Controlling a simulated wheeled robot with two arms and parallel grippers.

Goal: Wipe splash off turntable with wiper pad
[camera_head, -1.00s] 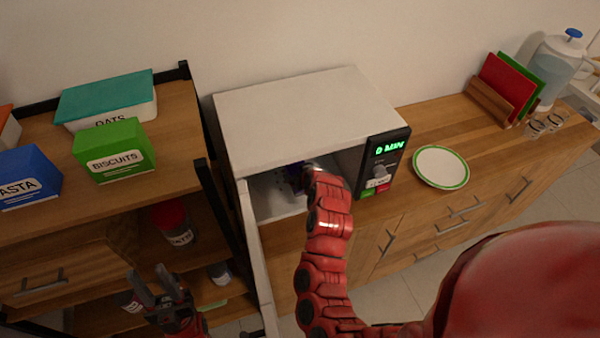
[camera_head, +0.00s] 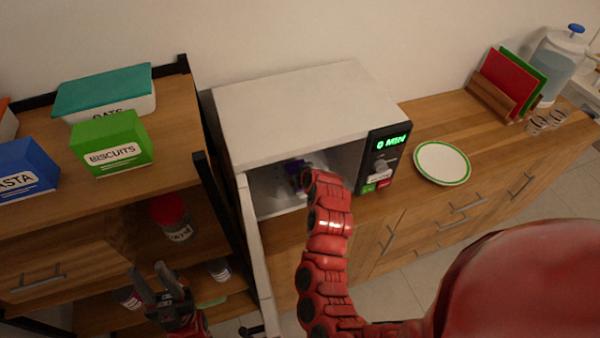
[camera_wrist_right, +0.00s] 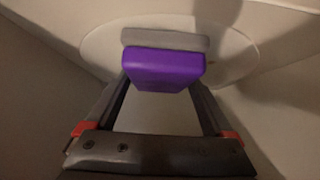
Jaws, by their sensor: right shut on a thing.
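The microwave (camera_head: 290,110) stands on the counter with its door (camera_head: 256,255) open. My right arm reaches into its cavity. In the right wrist view my right gripper (camera_wrist_right: 163,85) is shut on the purple wiper pad (camera_wrist_right: 163,68), which has a grey underside. The pad is over the pale round turntable (camera_wrist_right: 105,45); I cannot tell whether it touches. A small brownish mark (camera_wrist_right: 238,63) shows on the turntable at the right; whether it is the splash is unclear. In the head view the pad (camera_head: 297,175) is partly hidden. My left gripper (camera_head: 158,290) is open and empty before the shelf.
A green-rimmed plate (camera_head: 442,163) lies on the counter right of the microwave. The control panel (camera_head: 384,158) reads 0 MIN. A shelf (camera_head: 150,200) with boxes and jars stands at the left. The cavity walls are close around my right gripper.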

